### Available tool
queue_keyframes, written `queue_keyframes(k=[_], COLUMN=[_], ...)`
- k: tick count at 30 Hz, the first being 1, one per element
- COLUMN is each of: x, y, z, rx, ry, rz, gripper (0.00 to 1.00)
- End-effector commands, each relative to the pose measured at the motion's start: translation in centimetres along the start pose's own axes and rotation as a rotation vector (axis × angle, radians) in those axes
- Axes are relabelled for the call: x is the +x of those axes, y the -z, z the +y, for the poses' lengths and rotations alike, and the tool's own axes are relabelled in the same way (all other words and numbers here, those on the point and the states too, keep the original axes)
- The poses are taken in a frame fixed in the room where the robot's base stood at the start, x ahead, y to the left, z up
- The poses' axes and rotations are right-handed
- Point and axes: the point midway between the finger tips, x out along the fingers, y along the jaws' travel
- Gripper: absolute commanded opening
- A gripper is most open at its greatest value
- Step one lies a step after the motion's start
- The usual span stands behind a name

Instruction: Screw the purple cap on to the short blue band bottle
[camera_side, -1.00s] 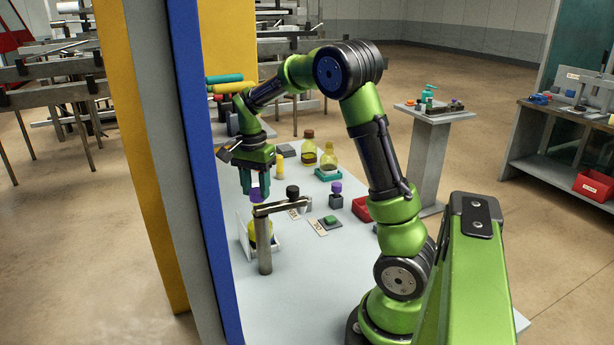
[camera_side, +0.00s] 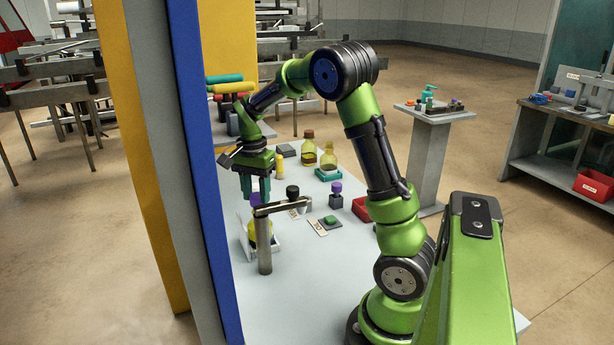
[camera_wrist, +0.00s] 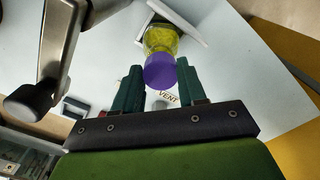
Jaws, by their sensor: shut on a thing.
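My gripper (camera_side: 256,192) points down with its teal fingers shut on the purple cap (camera_side: 256,200). In the wrist view the purple cap (camera_wrist: 160,71) lies between the fingertips of my gripper (camera_wrist: 160,82). A yellow-green bottle (camera_side: 263,232) stands below the cap in a white holder (camera_side: 262,251), partly hidden by a grey post. In the wrist view the bottle (camera_wrist: 161,40) is directly behind the cap, which hides its neck. I cannot tell whether cap and bottle touch. No blue band is clearly visible on it.
A grey post with a horizontal arm (camera_side: 265,246) stands close in front of the bottle, its black knob (camera_side: 292,192) near my gripper. A tall blue-edged panel (camera_side: 200,170) stands left.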

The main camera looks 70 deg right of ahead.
Motion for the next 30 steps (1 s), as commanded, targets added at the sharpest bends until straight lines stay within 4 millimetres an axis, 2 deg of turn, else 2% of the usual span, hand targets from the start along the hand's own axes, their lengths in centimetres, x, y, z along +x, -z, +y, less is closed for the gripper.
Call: queue_keyframes(k=[16, 17, 22, 30], x=[1.4, 1.4, 1.3, 1.3], y=[0.0, 0.0, 0.0, 0.0], z=[0.0, 0.0, 0.0, 0.0], rx=[0.001, 0.001, 0.001, 0.001], ry=[0.0, 0.001, 0.001, 0.001], rz=[0.0, 0.0, 0.0, 0.0], gripper=[0.08, 0.44, 0.7, 0.7])
